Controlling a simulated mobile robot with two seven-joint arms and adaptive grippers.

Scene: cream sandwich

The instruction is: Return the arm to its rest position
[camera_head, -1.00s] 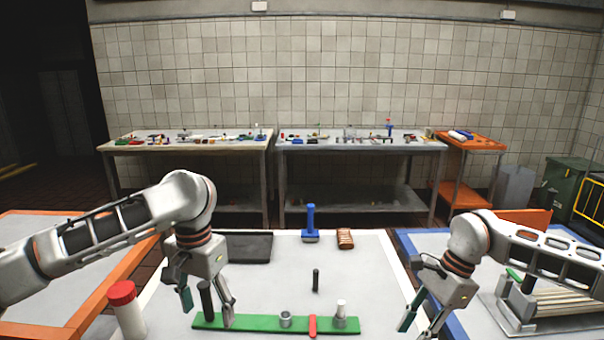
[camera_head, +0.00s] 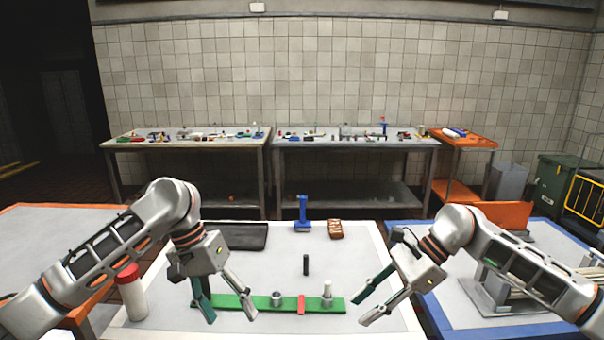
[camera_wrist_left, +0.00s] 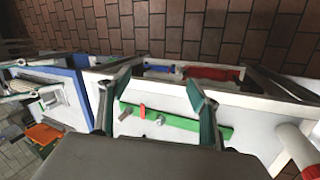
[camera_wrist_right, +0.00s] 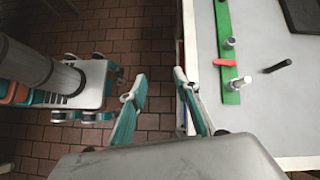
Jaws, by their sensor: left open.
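My left gripper (camera_head: 231,318) is open and empty, over the left end of the green bar (camera_head: 240,303) in the head view. Its fingers stand apart in the left wrist view (camera_wrist_left: 158,80), with the bar seen between and beyond them. My right gripper (camera_head: 364,306) is open and empty, to the right of the bar's right end. In the right wrist view its spread fingers (camera_wrist_right: 160,85) are over the table's edge and the floor.
On the white table (camera_head: 380,250) stand a red-capped white bottle (camera_head: 133,297) left of my left gripper, an upright black cylinder (camera_head: 306,264), a dark tray (camera_head: 235,236), a blue tool (camera_head: 303,214) and a brown block (camera_head: 335,229). A blue-edged table (camera_head: 450,325) is at right.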

